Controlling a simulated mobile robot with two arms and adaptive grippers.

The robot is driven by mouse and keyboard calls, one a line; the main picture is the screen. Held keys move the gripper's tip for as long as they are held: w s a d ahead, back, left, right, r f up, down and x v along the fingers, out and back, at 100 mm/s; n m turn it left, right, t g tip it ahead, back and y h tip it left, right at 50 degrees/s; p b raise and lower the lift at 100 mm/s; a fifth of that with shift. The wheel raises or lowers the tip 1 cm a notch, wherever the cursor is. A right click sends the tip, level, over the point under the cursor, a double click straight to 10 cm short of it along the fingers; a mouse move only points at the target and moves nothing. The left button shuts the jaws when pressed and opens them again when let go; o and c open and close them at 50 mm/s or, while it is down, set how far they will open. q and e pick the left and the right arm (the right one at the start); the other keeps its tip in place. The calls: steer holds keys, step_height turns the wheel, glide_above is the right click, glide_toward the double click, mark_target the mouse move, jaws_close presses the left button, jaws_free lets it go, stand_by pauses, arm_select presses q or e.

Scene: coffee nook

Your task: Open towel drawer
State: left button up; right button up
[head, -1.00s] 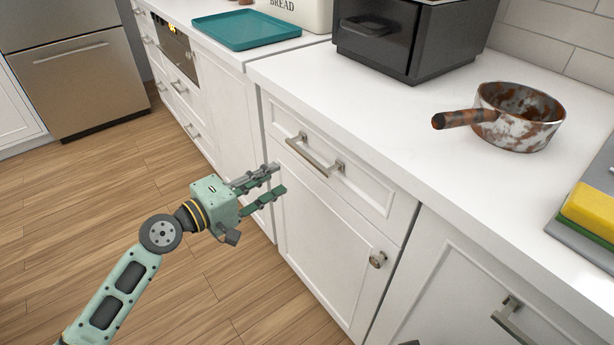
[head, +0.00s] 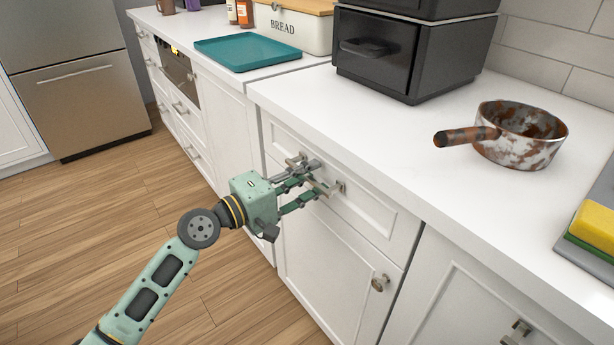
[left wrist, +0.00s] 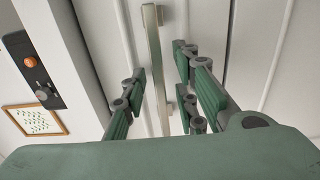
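The towel drawer (head: 375,207) is the white top drawer under the counter edge, and its front looks flush with the cabinet. Its metal bar handle (head: 339,187) is partly hidden by my left gripper (head: 320,177). The left gripper is at the handle with its fingers apart. In the left wrist view, the handle (left wrist: 154,50) runs up the picture between the two open fingers of the left gripper (left wrist: 160,65). I cannot tell whether either finger touches it. My right gripper is not in view.
A cabinet door with a round knob (head: 380,283) is below the drawer. On the counter are a rusty saucepan (head: 520,143), a black appliance (head: 400,65), a teal tray (head: 247,53) and a yellow sponge (head: 597,220). The wooden floor (head: 80,240) at left is clear.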

arm_select(q)
steer(key=shift+c, duration=0.6)
jaws_close()
steer(key=shift+s+a, duration=0.1)
